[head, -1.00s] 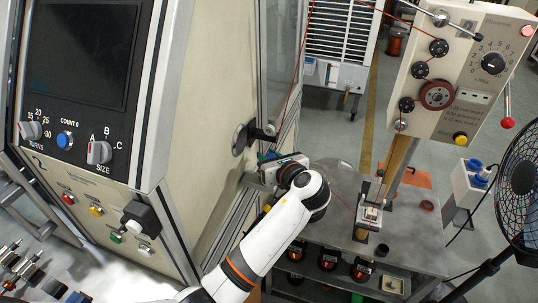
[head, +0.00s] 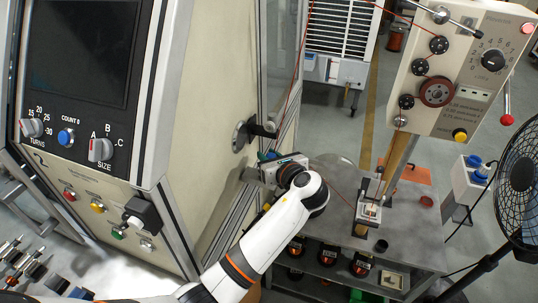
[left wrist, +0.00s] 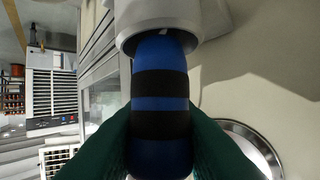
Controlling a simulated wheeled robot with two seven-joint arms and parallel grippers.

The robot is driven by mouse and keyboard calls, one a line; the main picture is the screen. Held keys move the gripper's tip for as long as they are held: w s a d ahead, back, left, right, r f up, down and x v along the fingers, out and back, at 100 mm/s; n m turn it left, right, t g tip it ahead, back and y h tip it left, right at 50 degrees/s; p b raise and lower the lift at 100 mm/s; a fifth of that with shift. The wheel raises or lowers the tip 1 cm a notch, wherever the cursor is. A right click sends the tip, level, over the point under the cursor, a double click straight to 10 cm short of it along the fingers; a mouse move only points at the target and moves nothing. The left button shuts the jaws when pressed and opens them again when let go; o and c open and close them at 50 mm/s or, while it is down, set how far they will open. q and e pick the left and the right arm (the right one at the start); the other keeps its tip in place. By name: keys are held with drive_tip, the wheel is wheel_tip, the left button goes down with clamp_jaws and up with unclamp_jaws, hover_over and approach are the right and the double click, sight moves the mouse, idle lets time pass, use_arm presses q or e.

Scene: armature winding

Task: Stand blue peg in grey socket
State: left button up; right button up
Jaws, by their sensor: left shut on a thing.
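My left gripper (head: 268,160) is beside the beige machine's side wall, below a round wall fitting. In the left wrist view its green fingers (left wrist: 150,150) are shut on the blue peg (left wrist: 160,83), which has black bands. The peg's top end meets or enters a light grey round part (left wrist: 125,32); I cannot tell whether this is the grey socket or how deep the peg goes. In the head view the gripper and arm mostly hide the peg. My right gripper is not in view.
The beige machine wall (head: 205,120) is close on the left, with a round wall fitting (head: 240,137) above my gripper. A grey table (head: 335,215) stands to the right with a small fixture (head: 369,213). A tension unit (head: 465,70) and a fan (head: 518,170) stand farther right.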

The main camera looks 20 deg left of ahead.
use_arm(q)
drive_tip(key=shift+f, duration=0.7)
drive_tip(key=o, duration=0.9)
drive_tip(key=shift+o, duration=0.2)
drive_tip(key=shift+s+d, duration=0.2)
drive_tip(key=shift+d, duration=0.05)
drive_tip(key=b+v, duration=0.2)
drive_tip(key=v, duration=0.5)
drive_tip(key=shift+a, duration=0.1)
